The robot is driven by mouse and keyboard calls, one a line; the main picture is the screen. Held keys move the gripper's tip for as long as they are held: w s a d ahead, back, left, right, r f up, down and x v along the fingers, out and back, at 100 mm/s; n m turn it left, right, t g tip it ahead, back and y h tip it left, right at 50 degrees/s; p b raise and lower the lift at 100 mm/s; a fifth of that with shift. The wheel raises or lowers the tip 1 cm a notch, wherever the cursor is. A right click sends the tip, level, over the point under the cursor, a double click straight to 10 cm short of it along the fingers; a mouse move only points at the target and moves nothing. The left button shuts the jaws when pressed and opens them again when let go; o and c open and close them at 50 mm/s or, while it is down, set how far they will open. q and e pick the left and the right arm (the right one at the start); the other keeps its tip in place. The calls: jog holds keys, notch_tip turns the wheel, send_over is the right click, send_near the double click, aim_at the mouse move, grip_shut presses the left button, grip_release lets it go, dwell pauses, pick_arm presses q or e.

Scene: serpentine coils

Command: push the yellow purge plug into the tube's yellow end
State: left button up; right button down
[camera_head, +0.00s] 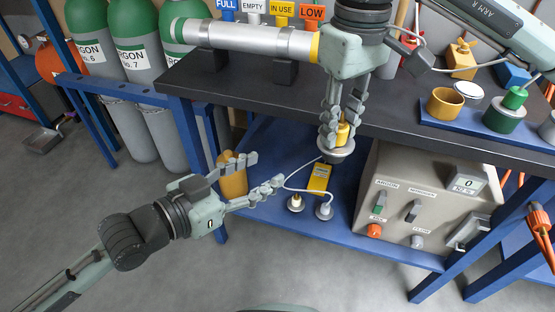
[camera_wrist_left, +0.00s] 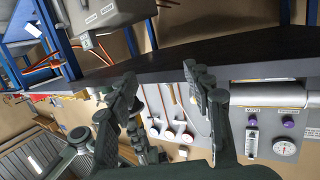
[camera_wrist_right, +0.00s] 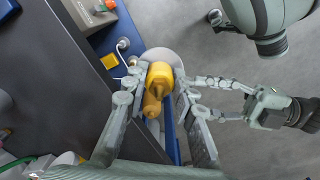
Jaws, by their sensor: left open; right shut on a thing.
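The steel tube (camera_head: 250,40) lies level on dark supports on the bench, its green end at left. Its yellow end (camera_head: 315,47) faces right, partly behind my right wrist. My right gripper (camera_head: 343,122) points down in front of the bench edge, shut on the yellow purge plug (camera_head: 343,134). The plug has a wide grey disc at its lower end and is apart from the tube. It also shows between the fingers in the right wrist view (camera_wrist_right: 159,77). My left gripper (camera_head: 267,171) is open and empty, lower left of the plug, below bench height.
A blue tray (camera_head: 463,131) at right holds an orange cup (camera_head: 445,104) and a green plug (camera_head: 514,97). A control box (camera_head: 425,200) and a small yellow device (camera_head: 320,178) with a white hose stand on the low shelf. Gas cylinders (camera_head: 133,60) stand at left.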

aim_at(343, 134)
pick_arm(q)
jog(key=s+d+r+m+h, duration=0.2)
jog(key=s+d+r+h, duration=0.25)
jog(key=r, duration=0.45)
jog(key=shift+g+y, duration=0.25)
jog(key=shift+g, duration=0.15)
jog(key=x, duration=1.1)
jog(key=shift+d+f, duration=0.15)
jog(key=shift+d, duration=0.05)
jog(key=shift+c, duration=0.4)
jog(key=shift+s, duration=0.15)
grip_shut()
pick_arm(e)
jog(key=c, duration=1.2)
grip_release()
jog(key=shift+o, duration=0.2)
